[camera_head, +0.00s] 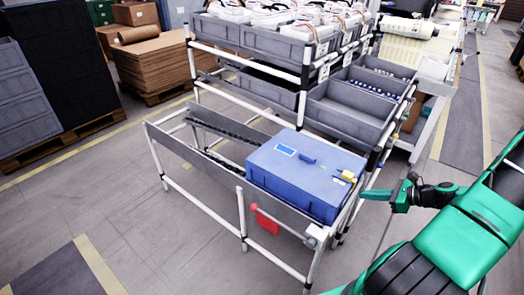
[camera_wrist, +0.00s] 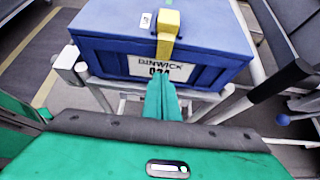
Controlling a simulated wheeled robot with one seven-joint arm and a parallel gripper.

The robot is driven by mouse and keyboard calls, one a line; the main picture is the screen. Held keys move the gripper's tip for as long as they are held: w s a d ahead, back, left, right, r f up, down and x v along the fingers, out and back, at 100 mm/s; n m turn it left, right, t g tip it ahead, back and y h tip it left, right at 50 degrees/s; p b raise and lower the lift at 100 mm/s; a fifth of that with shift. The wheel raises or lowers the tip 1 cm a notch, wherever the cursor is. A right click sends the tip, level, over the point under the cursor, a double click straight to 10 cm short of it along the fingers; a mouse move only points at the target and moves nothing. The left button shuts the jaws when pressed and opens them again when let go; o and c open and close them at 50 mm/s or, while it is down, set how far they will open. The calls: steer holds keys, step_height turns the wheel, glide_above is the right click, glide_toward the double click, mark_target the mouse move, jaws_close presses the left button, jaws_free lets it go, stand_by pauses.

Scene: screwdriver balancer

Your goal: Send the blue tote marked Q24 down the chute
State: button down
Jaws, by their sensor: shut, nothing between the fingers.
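The blue tote (camera_head: 303,178) sits lidded at the near right end of the grey-sided chute (camera_head: 205,160), a rail frame on white tube legs. In the wrist view the blue tote (camera_wrist: 208,40) shows a white label (camera_wrist: 138,66) reading BINWICK, with a number like Q24 partly hidden. A yellow latch (camera_wrist: 168,22) hangs over the tote's front edge; it also shows in the head view (camera_head: 347,176). My gripper (camera_head: 366,194) is shut and empty at the tote's right side. In the wrist view its fingertips (camera_wrist: 161,80) are just below the latch; contact cannot be told.
A rack of grey bins (camera_head: 345,108) stands directly behind. Cardboard stacks (camera_head: 158,65) and a dark pallet load (camera_head: 62,55) stand at back left. The floor (camera_head: 150,235) at front left is clear.

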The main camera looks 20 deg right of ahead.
mark_target(279, 147)
steer(key=shift+w+a+f, duration=0.5)
steer(key=shift+w+a, duration=4.05)
steer(key=shift+w, duration=1.7)
steer(key=shift+w+a+f, duration=0.45)
steer(key=shift+w+a, duration=4.1)
steer(key=shift+w, duration=1.65)
steer(key=shift+w+a+f, duration=0.5)
steer(key=shift+w+a, duration=4.05)
steer(key=shift+w, duration=1.7)
steer(key=shift+s+d+r, duration=0.35)
steer(key=shift+r, duration=0.05)
steer(key=shift+w+a+r+v, duration=0.1)
steer(key=shift+r+v, duration=0.05)
steer(key=shift+v, duration=0.8)
steer(key=shift+w+a+r+v, duration=0.1)
steer(key=shift+r+v, duration=0.1)
steer(key=shift+v, duration=0.8)
steer(key=shift+a+r+v, duration=0.1)
steer(key=shift+r+v, duration=0.05)
steer(key=shift+v, duration=0.8)
steer(key=shift+r, duration=0.1)
